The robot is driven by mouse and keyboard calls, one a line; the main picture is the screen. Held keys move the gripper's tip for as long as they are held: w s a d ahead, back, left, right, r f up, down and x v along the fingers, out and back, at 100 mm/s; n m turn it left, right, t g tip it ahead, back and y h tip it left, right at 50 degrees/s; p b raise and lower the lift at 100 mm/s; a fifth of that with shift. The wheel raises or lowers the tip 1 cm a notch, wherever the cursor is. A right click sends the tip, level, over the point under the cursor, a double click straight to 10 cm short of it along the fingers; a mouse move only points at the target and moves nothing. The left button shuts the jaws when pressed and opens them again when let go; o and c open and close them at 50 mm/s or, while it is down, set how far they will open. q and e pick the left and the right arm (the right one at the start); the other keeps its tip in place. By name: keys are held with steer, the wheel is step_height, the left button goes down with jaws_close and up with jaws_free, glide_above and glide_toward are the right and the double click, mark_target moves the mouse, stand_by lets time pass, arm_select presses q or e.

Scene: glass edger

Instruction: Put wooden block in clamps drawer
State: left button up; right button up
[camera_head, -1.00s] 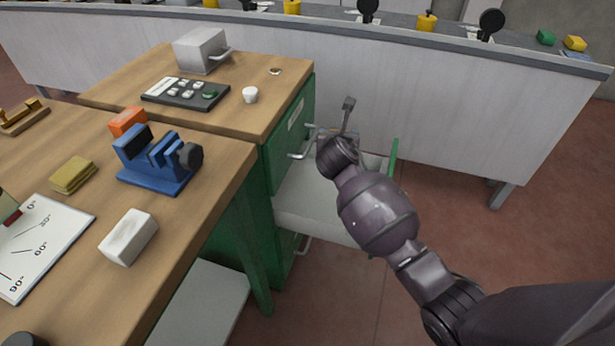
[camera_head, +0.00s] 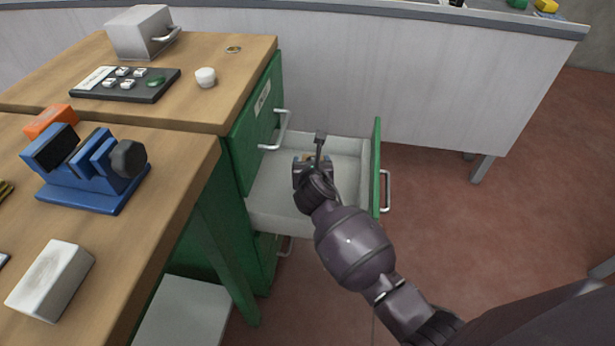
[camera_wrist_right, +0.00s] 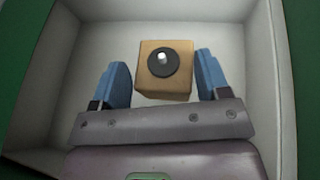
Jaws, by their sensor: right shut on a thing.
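The wooden block (camera_wrist_right: 152,86), a light brown cube with a black disc and white knob on its face, sits between the blue fingers of my right gripper (camera_wrist_right: 163,85) in the right wrist view. My right gripper (camera_head: 309,161) is shut on it, over or inside the open drawer (camera_head: 275,188); the exact height is hard to tell. The drawer has a pale interior and a green front, and otherwise looks empty. In the head view the gripper mostly hides the block. My left gripper is not in view.
A closed green drawer (camera_head: 240,165) with a handle is above the open one. The wooden bench carries a blue clamp-like device (camera_head: 85,180), a white block (camera_head: 50,280), a black control panel (camera_head: 125,85) and a small white cup (camera_head: 205,77). A grey-white counter (camera_head: 400,80) stands behind.

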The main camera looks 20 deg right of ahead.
steer(key=shift+f, duration=0.35)
step_height(320, 180, down, 4)
steer(key=shift+s+f+b, duration=0.1)
steer(key=shift+f+b, duration=0.15)
steer(key=shift+b, duration=0.85)
steer(key=shift+r, duration=0.35)
steer(key=shift+f, duration=0.15)
steer(key=o, duration=1.1)
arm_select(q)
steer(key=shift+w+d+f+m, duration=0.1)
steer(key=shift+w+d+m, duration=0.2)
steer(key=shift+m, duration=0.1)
arm_select(e)
steer(key=shift+f, duration=0.1)
